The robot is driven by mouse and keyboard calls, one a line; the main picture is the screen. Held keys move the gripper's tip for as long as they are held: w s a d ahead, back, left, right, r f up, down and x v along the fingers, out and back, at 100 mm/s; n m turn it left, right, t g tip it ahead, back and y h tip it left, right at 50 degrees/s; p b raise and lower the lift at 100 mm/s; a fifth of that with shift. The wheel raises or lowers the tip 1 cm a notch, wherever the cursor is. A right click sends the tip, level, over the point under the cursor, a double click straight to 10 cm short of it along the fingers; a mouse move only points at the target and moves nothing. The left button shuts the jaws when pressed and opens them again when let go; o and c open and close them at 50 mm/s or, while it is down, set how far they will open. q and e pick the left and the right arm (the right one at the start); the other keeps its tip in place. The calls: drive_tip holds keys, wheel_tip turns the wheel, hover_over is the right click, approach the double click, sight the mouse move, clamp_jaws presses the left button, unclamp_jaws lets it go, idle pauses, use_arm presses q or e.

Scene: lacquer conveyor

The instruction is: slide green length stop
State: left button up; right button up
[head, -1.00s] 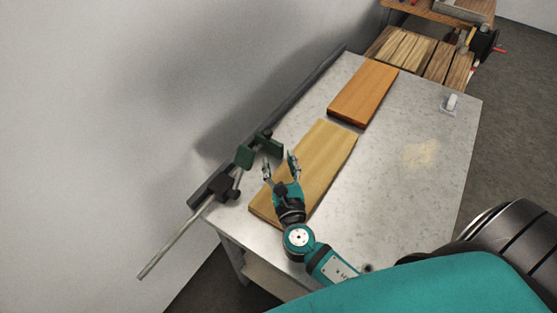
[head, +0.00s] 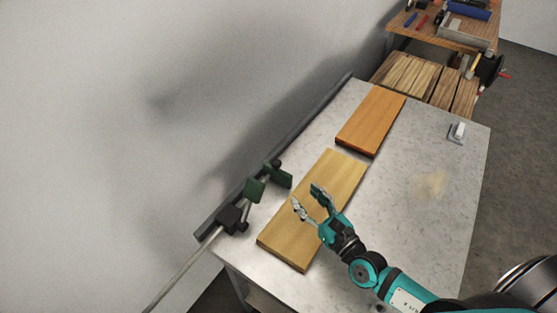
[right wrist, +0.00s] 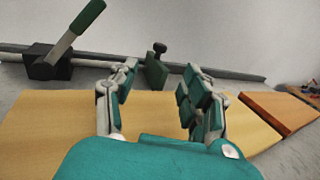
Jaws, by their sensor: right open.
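The green length stop (head: 280,177), a dark green plate with a black knob, sits on the dark rail along the wall, by the far-left edge of the yellow board. It also shows in the right wrist view (right wrist: 156,72), beyond and between my fingers. My right gripper (head: 306,194) is open and empty above the yellow board (head: 318,225). It points toward the rail and is apart from the stop, to its right. My left gripper is not in view.
A dark clamp block (head: 231,219) with a green-padded arm and long grey rod is on the rail left of the stop. An orange board (head: 371,120) lies behind the yellow one. A small white item (head: 457,132) stands at the right; the table's right side is mostly clear.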

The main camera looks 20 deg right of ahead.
sight(276, 162)
drive_tip(key=p+x, duration=0.2)
drive_tip(key=x, duration=1.2)
drive_tip(key=shift+w, duration=0.25)
clamp_jaws()
drive_tip(key=shift+w+f, duration=0.1)
drive_tip(key=shift+f, duration=0.15)
